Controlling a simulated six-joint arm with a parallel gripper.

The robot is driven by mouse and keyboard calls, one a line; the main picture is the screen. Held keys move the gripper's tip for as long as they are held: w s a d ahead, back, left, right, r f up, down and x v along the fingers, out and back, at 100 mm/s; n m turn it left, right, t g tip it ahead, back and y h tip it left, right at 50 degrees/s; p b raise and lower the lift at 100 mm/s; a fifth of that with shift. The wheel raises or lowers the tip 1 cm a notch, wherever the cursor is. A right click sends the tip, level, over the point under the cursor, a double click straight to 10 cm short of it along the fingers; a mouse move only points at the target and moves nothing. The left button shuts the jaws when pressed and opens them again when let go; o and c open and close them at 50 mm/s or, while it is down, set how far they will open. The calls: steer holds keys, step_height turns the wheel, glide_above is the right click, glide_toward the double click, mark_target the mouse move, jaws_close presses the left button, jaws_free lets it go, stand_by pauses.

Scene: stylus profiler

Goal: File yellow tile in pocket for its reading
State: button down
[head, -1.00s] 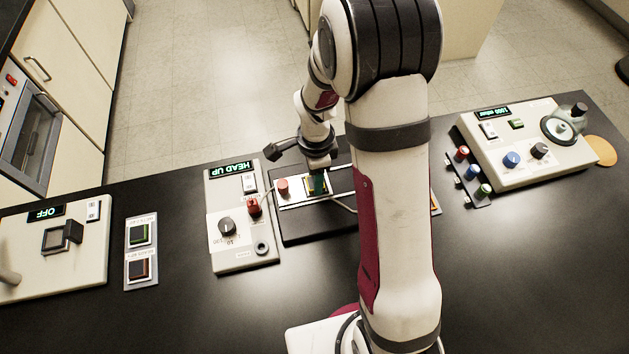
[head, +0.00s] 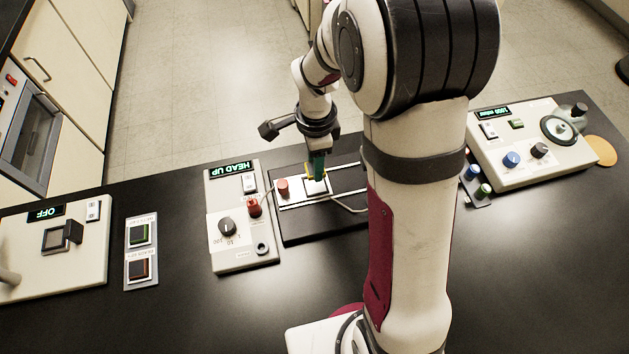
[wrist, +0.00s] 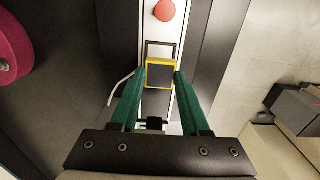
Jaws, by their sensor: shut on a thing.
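The yellow tile (wrist: 160,75), yellow-rimmed with a dark grey face, is between the green fingertips of my gripper (wrist: 158,80) in the wrist view. In the head view my gripper (head: 317,166) is shut on it, just above the white stage (head: 316,187) of the profiler's black base (head: 290,229). Only bits of the tile's yellow edge show there. A grey plate (head: 141,284) at the left has two labelled square pockets, one green-edged (head: 139,234) and one orange-brown-edged (head: 139,270); their labels are too small to read.
The control box (head: 240,256) between plate and profiler reads HEAD UP and has a red lever. A red knob (head: 282,188) stands beside the stage. The left machine (head: 80,275) reads OFF. Another console (head: 575,160) stands right. My arm hides the bench right of the profiler; the front bench is clear.

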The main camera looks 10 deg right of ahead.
steer(key=w+d+r+n, duration=0.25)
steer(key=r+n, duration=0.35)
steer(key=r, duration=0.6)
steer(key=w+d+r+n, duration=0.25)
steer(key=r+n, duration=0.35)
steer(key=r, duration=0.7)
steer(key=s+d+f+m, duration=0.3)
steer(key=d+f+m, duration=0.1)
steer(key=d+f, duration=0.85)
steer(key=s+d+f+m, duration=0.3)
steer(key=s+f+m, duration=0.1)
steer(key=f, duration=0.3)
steer(key=s+d+f+m, duration=0.3)
steer(key=s+f+m, duration=0.1)
steer(key=s+f, duration=0.3)
steer(key=shift+f, duration=0.3)
steer(key=shift+f, duration=2.45)
